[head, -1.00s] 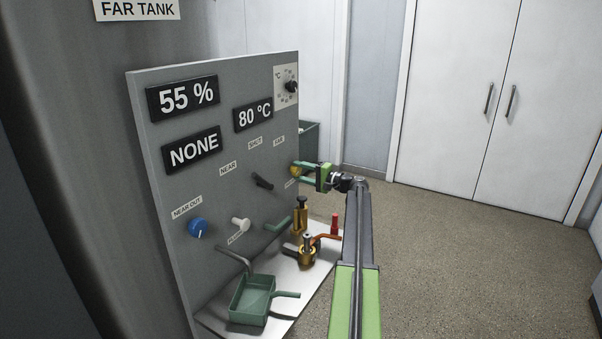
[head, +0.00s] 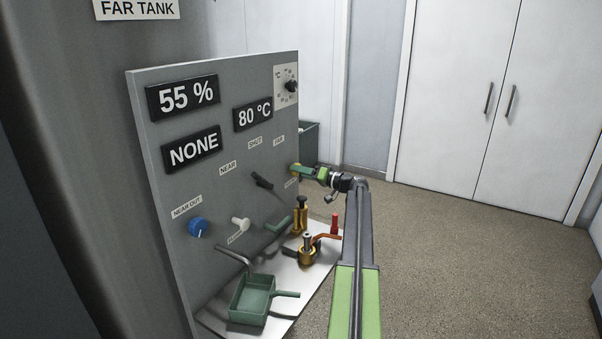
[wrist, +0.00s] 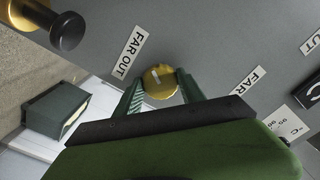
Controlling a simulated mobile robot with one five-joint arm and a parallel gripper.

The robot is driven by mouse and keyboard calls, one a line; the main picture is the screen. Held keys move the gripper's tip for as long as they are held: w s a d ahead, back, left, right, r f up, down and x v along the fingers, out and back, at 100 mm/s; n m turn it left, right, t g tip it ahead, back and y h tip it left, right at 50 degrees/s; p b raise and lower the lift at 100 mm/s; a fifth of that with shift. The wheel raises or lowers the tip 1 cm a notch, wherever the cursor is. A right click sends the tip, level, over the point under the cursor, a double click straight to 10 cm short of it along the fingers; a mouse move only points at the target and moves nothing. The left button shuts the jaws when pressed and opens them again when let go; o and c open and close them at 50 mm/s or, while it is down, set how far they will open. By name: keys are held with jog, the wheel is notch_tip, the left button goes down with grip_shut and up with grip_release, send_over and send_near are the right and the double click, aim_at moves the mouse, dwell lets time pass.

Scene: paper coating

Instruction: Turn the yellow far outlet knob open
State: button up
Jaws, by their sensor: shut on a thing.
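The yellow far outlet knob (wrist: 160,82) sits on the grey panel beside the "FAR OUT" label in the wrist view, with a short pale mark on its face. In the head view only a small bit of the knob (head: 294,169) shows at the panel's right edge. My gripper (wrist: 162,84) has its two green fingers on either side of the knob and is shut on it. In the head view my gripper (head: 299,170) reaches the panel from the right and hides most of the knob.
The panel (head: 235,180) also bears a blue knob (head: 198,228), a white knob (head: 240,224) and a black lever (head: 262,182). Below are a green tray (head: 252,297), brass fittings (head: 307,253) and a red piece (head: 334,223). The floor to the right is clear.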

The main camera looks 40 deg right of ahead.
jog(key=shift+n, duration=0.3)
jog(key=o, duration=1.4)
jog(key=shift+c, duration=0.2)
jog(key=v, duration=1.7)
jog(key=shift+s, duration=0.2)
